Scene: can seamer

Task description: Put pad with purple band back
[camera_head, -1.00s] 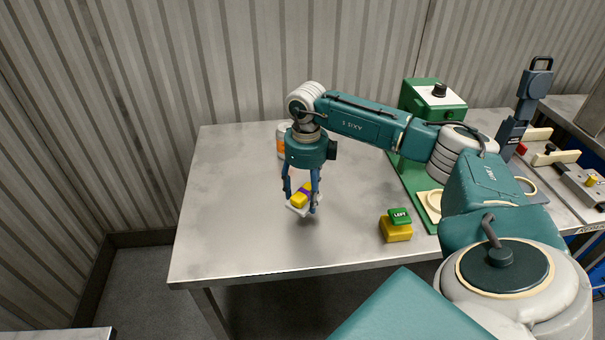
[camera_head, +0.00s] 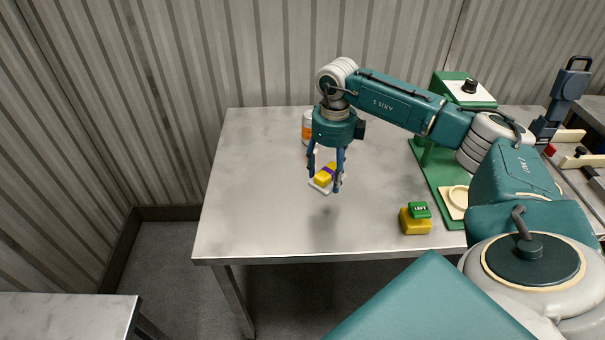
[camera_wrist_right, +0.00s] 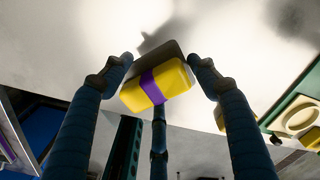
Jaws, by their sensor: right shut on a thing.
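The pad with the purple band (camera_head: 322,180) is a yellow block on a pale flat plate, with a purple strip across its middle. My right gripper (camera_head: 326,184) is shut on it and holds it slightly tilted over the middle of the grey table (camera_head: 250,225), with a shadow below. In the right wrist view the pad (camera_wrist_right: 172,81) sits between the two blue fingers. My left gripper is not in view.
A white and orange container (camera_head: 307,128) stands behind my gripper. A yellow block with a green top marked LEFT (camera_head: 418,212) sits at the front right. Beside it stands the green machine (camera_head: 448,195) with a cream ring. The table's left part is clear.

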